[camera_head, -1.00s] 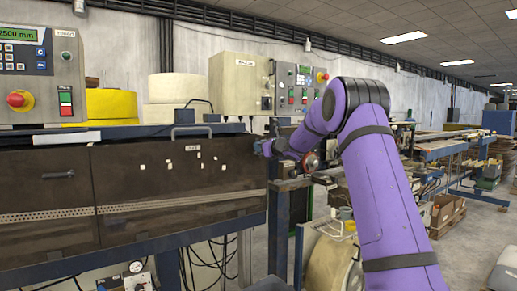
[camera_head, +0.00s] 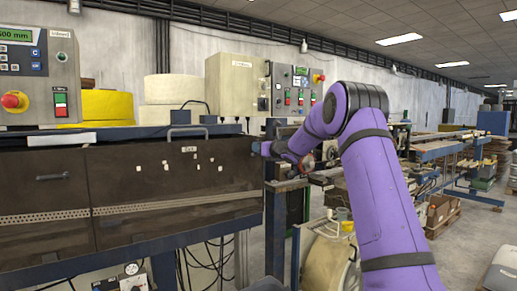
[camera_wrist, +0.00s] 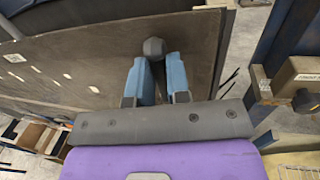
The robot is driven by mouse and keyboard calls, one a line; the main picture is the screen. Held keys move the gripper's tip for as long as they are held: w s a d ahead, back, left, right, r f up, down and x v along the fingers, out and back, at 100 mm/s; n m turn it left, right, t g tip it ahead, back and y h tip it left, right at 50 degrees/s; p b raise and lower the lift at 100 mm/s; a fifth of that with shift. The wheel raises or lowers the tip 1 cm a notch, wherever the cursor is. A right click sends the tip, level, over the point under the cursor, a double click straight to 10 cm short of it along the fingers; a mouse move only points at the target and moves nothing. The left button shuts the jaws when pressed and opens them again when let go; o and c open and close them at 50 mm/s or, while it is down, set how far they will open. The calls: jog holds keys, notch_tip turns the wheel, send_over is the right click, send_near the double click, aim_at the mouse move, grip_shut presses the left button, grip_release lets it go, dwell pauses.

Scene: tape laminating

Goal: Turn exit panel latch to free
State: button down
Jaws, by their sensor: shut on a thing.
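The dark exit panel (camera_head: 150,190) spans the left and middle of the head view, below a bar handle. In the wrist view the panel (camera_wrist: 110,60) lies past my gripper. My gripper (camera_wrist: 155,72) has blue fingers closed around a dark, rounded latch knob (camera_wrist: 153,47) near the panel's right edge. The knob's tip shows beyond the fingertips; the rest of the latch is hidden between the fingers. In the head view my gripper (camera_head: 258,149) is small at the panel's upper right corner, and the latch cannot be made out there.
A beige control box (camera_head: 232,84) and a grey button panel (camera_head: 292,88) stand above and behind my gripper. A grey console (camera_head: 38,72) is at the far left. A metal block (camera_wrist: 298,78) on a blue post is right of my gripper.

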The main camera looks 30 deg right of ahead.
jog(key=c, duration=1.1)
grip_release()
jog(key=v, duration=1)
jog(key=shift+s, duration=0.35)
jog(key=shift+d, duration=0.15)
